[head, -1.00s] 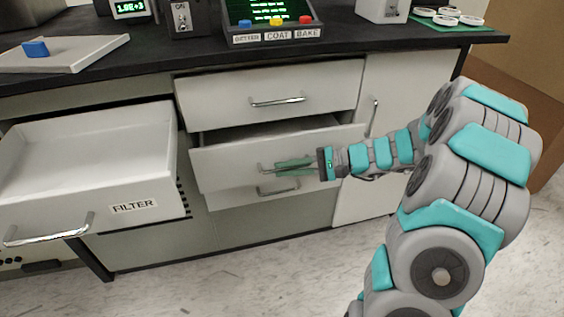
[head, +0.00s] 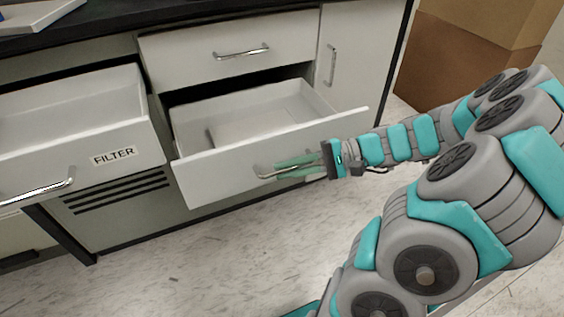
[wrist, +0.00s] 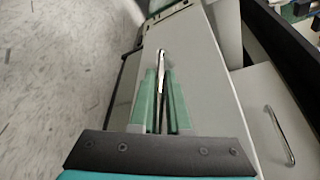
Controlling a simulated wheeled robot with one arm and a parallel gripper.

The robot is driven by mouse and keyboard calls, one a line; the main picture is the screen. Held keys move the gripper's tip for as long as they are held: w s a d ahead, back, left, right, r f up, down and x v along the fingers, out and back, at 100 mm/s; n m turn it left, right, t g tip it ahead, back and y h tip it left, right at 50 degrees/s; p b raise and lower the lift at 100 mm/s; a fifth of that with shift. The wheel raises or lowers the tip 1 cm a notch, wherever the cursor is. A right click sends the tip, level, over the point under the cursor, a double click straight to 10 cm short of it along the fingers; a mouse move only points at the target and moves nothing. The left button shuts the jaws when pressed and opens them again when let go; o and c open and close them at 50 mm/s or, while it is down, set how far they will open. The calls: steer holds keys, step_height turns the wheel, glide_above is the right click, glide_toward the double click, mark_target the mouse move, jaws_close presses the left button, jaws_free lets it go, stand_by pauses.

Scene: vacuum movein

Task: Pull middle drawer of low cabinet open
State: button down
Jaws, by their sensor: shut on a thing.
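The low cabinet (head: 228,51) stands under a black worktop. Its middle drawer (head: 225,172) is pulled well out, and its empty-looking white inside shows in the head view. My gripper (head: 284,168) is at the drawer front with its green fingers shut on the metal bar handle (head: 262,172). In the wrist view the handle (wrist: 161,60) runs between the two fingers (wrist: 160,100), along the white drawer front (wrist: 205,90). The bottom drawer is hidden behind the middle one.
The top drawer (head: 290,35) is shut. A drawer labelled FILTER (head: 125,160) stands open at the left, beside the middle drawer. A cabinet door (head: 357,60) is shut at the right. Cardboard boxes (head: 450,65) stand beyond it. The floor (head: 215,270) in front is clear.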

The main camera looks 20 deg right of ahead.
steer(key=shift+s, duration=0.1)
stand_by(0.3)
steer(key=c, duration=0.9)
jaws_free()
steer(key=shift+d, duration=0.1)
steer(key=v, duration=0.7)
steer(key=shift+s+d+r, duration=0.1)
steer(key=shift+s+d, duration=0.05)
steer(key=shift+d, duration=0.15)
steer(key=shift+a, duration=0.1)
